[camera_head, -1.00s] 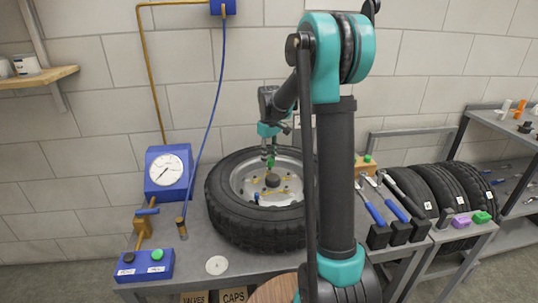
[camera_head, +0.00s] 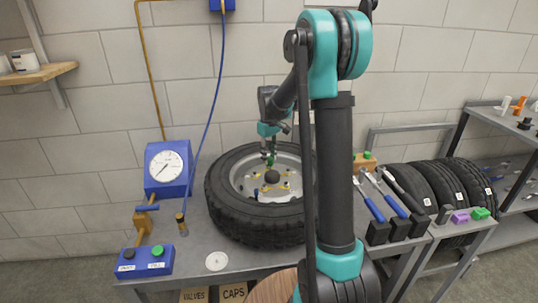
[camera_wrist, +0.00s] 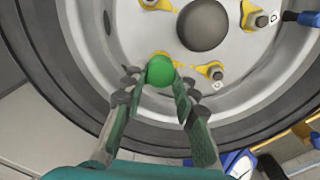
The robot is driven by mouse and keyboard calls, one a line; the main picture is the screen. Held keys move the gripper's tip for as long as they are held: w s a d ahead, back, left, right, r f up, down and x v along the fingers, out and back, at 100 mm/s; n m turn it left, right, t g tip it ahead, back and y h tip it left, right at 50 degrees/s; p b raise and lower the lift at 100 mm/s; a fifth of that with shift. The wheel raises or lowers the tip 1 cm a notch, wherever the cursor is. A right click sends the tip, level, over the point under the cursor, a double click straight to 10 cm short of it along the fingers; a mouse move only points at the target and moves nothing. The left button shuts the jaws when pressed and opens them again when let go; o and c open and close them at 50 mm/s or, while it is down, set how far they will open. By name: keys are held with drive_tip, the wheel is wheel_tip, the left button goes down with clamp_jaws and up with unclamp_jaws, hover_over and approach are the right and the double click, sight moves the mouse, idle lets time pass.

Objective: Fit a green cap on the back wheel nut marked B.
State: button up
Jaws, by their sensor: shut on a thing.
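My gripper (camera_wrist: 160,85) is shut on a round green cap (camera_wrist: 159,70), held between its fingertips. In the head view, my gripper (camera_head: 269,158) is over the back part of the wheel (camera_head: 225,217), behind the dark hub dome (camera_head: 272,177). The wheel lies flat on the bench. In the wrist view, the cap is in front of a yellow-based nut position and hides most of it. Other bare nuts show at the right (camera_wrist: 215,72) and upper right (camera_wrist: 260,19). Small white tags sit near them, with letters too small to read. Whether the cap touches a nut cannot be told.
A blue gauge box (camera_head: 167,168) and a button box (camera_head: 145,262) stand left of the wheel. Blue-handled tools (camera_head: 384,201) and spare tyres (camera_head: 425,187) are at the right. A white disc (camera_head: 217,261) lies on the bench front.

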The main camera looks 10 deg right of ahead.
drive_tip(key=shift+f, duration=0.95)
drive_tip(key=o, duration=0.8)
drive_tip(key=o, duration=0.5)
drive_tip(key=shift+r, duration=0.1)
drive_tip(key=shift+r, duration=3.95)
